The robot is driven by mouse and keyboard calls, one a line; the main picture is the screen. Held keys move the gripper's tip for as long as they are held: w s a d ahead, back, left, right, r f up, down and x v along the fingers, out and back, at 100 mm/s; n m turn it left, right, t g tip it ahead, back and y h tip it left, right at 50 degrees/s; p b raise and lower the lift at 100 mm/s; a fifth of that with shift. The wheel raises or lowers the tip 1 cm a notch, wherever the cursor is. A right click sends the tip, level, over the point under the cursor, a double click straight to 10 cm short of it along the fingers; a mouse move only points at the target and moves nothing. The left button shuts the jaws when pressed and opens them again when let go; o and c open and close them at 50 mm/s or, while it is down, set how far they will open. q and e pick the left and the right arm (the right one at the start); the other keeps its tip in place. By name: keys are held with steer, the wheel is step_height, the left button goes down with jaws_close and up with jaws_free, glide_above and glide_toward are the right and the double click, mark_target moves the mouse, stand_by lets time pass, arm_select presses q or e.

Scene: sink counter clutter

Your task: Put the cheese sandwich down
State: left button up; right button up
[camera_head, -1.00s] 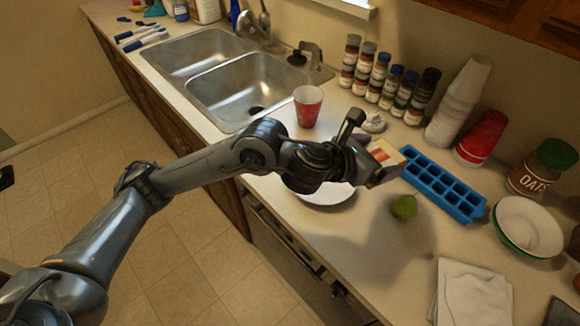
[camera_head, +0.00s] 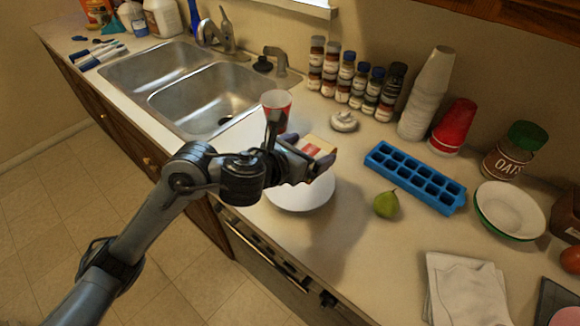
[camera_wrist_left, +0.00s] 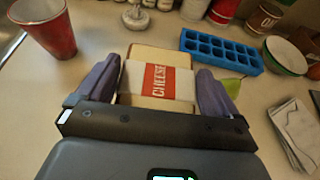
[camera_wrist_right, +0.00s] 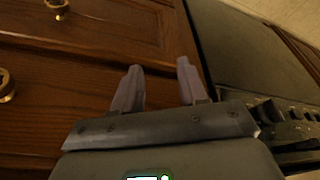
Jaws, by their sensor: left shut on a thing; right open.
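The cheese sandwich (camera_wrist_left: 158,80) is a pale bread block in a wrapper with a red CHEESE label. My left gripper (camera_wrist_left: 155,88) is shut on it, one purple finger on each side. In the head view the sandwich (camera_head: 318,150) shows at the end of my left gripper (camera_head: 308,160), over or beside a round white plate (camera_head: 300,196) on the counter. The gripper and sandwich hide part of the plate. I cannot tell how high the sandwich is. My right gripper (camera_wrist_right: 157,88) is open and empty, facing brown cabinet doors; it is not in the head view.
A red cup (camera_head: 277,102) stands just behind the left gripper. A green pear (camera_head: 386,204) and a blue ice tray (camera_head: 415,178) lie to the right. Spice jars, stacked cups, an oats jar (camera_head: 515,150) and bowls (camera_head: 510,209) line the back and right. The sink (camera_head: 210,95) is left.

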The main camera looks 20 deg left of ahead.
arm_select(q)
steer(key=shift+w+a+f+b, duration=0.4)
steer(key=shift+a+f, duration=0.4)
steer(key=shift+f, duration=0.4)
steer(key=shift+w+a+f+b, duration=0.25)
steer(key=shift+a+f+b, duration=0.2)
steer(key=shift+a+f, duration=0.55)
steer(key=shift+w+a+f+b, duration=0.4)
steer(key=shift+a+f, duration=0.2)
steer(key=shift+f, duration=0.8)
steer(key=shift+f+b, duration=0.55)
steer(key=shift+b, duration=0.15)
steer(key=o, duration=0.8)
steer(key=shift+c, duration=0.2)
steer(key=shift+r, duration=0.15)
